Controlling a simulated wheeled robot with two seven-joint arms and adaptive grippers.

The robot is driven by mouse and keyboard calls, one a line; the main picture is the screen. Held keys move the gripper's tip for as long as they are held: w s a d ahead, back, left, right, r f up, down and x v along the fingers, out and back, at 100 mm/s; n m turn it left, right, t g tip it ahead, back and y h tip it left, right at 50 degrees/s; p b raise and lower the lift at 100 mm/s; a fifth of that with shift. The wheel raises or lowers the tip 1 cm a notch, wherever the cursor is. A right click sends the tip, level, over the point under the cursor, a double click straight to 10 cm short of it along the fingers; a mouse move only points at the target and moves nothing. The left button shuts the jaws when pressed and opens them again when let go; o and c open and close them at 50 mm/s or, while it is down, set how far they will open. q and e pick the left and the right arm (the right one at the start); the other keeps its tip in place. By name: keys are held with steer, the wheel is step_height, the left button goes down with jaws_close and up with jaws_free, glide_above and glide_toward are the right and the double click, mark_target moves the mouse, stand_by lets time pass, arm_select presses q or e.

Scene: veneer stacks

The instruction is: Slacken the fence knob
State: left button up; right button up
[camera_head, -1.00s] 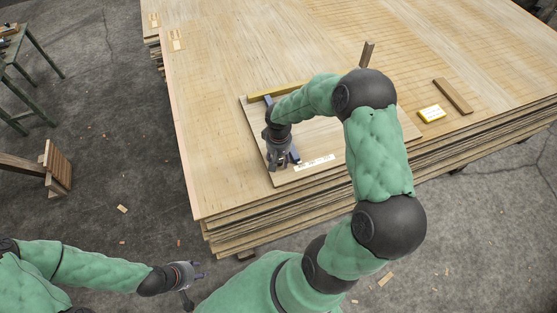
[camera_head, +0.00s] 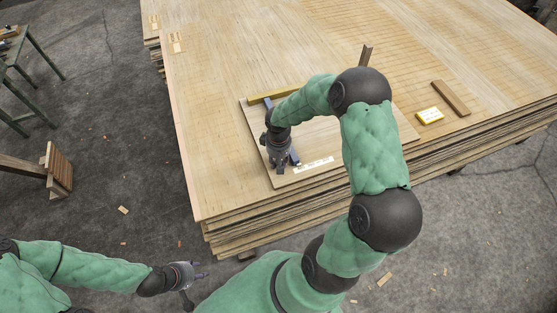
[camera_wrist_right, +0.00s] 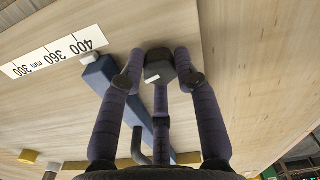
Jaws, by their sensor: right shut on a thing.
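The blue fence (camera_head: 294,157) lies across a wooden board (camera_head: 255,122) on the veneer stack; it also shows as a blue bar in the right wrist view (camera_wrist_right: 103,78). The dark fence knob (camera_wrist_right: 160,66) is between the fingertips of my right gripper (camera_wrist_right: 158,72), which is shut on it. In the head view my right gripper (camera_head: 280,168) points down at the fence, and the knob is hidden there. A white scale strip (camera_head: 314,165) lies beside the fence. My left gripper (camera_head: 198,286) is open and empty, away from the stack at the lower left.
A yellow bar (camera_head: 272,94) lies along the board's far edge. The stack's left part is clear.

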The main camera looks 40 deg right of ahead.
steer(key=shift+n, duration=0.4)
steer(key=shift+n+p, duration=0.95)
steer(key=shift+n, duration=0.65)
steer(key=shift+n+p, duration=0.75)
steer(key=shift+n, duration=0.95)
steer(key=shift+a+p, duration=0.1)
steer(key=shift+p, duration=0.2)
